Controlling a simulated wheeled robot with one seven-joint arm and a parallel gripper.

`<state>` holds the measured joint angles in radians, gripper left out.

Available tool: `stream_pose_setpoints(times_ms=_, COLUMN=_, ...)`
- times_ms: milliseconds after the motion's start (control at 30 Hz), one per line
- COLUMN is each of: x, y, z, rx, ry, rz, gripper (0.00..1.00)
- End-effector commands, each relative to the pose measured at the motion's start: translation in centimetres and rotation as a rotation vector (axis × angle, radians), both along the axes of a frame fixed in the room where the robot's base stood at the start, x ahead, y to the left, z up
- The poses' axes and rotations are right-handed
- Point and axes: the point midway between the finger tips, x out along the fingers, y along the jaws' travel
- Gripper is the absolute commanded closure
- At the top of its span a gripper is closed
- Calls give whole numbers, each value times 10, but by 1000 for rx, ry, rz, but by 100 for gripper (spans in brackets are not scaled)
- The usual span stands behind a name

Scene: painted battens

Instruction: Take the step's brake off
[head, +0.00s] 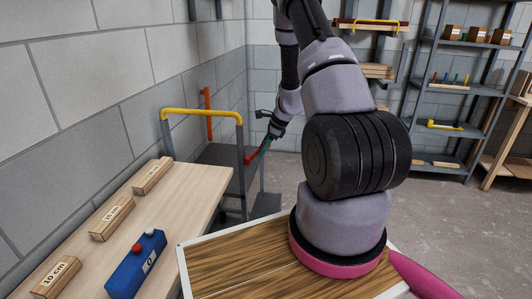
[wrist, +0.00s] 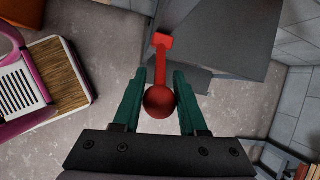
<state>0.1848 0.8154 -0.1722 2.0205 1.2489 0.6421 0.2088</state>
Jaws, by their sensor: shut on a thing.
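The step is a dark grey platform (head: 222,155) with a lower tread (head: 266,204) and a yellow handrail (head: 202,113), beyond the wooden table. Its brake is a red lever (head: 253,157) on the side nearest my gripper (head: 267,143). In the wrist view the lever (wrist: 162,60) ends in a round red knob (wrist: 160,102). My gripper's green fingers (wrist: 160,80) are shut on the knob, one on each side. The grey step (wrist: 225,50) lies behind the lever in that view. In the head view the knob is hidden by the fingers.
A wooden table (head: 190,188) at the left holds several labelled wooden blocks and a blue box (head: 137,263) with a red and a white button. A block wall stands close behind the step. Shelves (head: 467,90) stand at the back right. The floor (head: 440,215) at the right is clear.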

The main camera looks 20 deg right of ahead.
Motion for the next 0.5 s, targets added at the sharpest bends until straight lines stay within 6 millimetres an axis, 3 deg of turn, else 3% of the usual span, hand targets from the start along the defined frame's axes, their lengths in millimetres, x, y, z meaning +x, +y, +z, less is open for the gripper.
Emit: stream_pose_setpoints(times_ms=500, x=7, y=9, z=9, rx=8, ry=-8, rz=1, gripper=100)
